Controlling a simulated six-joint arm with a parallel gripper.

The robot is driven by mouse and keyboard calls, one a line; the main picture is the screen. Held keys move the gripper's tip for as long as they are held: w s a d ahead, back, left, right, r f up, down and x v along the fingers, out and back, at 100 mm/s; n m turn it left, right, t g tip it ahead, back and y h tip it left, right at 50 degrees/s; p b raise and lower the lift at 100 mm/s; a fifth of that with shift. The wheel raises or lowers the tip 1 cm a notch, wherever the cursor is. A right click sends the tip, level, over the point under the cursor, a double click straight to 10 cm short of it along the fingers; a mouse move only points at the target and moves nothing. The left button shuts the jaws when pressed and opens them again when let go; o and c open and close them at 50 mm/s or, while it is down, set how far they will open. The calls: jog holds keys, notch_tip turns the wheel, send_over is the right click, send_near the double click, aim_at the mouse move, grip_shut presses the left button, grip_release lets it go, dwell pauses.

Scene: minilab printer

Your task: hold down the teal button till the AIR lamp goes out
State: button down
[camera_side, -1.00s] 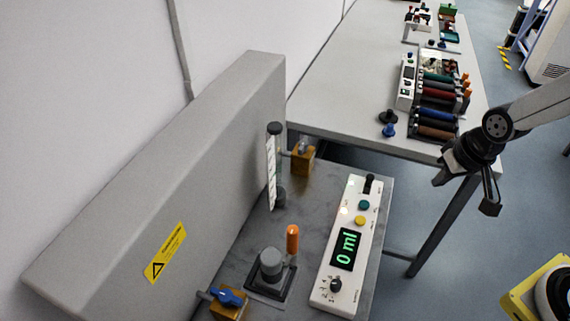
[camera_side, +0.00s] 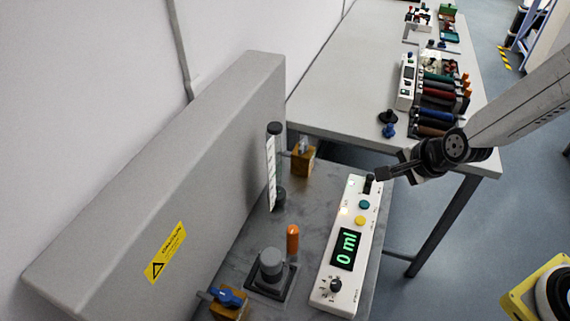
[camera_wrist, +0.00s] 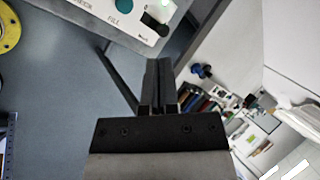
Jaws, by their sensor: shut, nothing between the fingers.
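The teal button (camera_side: 364,204) sits near the far end of the white control panel (camera_side: 324,279), just beyond a yellow button. In the wrist view the teal button (camera_wrist: 125,4) is at the top edge, by the word FILL. My gripper (camera_side: 381,174) is shut and empty, its tips close to the panel's black lever and apart from the teal button. Its closed fingers (camera_wrist: 158,78) point up the middle of the wrist view. Small pale spots show on the panel beside the buttons, but I cannot read which is the AIR lamp or tell whether it is lit.
The black lever (camera_side: 369,183) stands at the panel's far end. The yellow button (camera_side: 360,221) and the green "0 ml" display (camera_side: 346,249) lie nearer. A clear graduated tube (camera_side: 271,172) and an orange-capped post (camera_side: 292,239) stand left. Open floor lies right of the panel.

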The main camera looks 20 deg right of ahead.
aim_at(368, 206)
jog(key=w+m, duration=0.1)
jog(key=m, duration=0.2)
jog(key=a+m+t, duration=0.1)
jog(key=m, duration=0.3)
jog(key=w+a+m+t+h, duration=0.1)
jog(key=m, duration=0.2)
jog(key=shift+w+a+f+m, duration=0.2)
jog(key=shift+w+f+m, duration=0.1)
jog(key=shift+f+m, duration=0.1)
jog(key=shift+f, duration=4.4)
jog(key=shift+f, duration=0.85)
dwell(1.3)
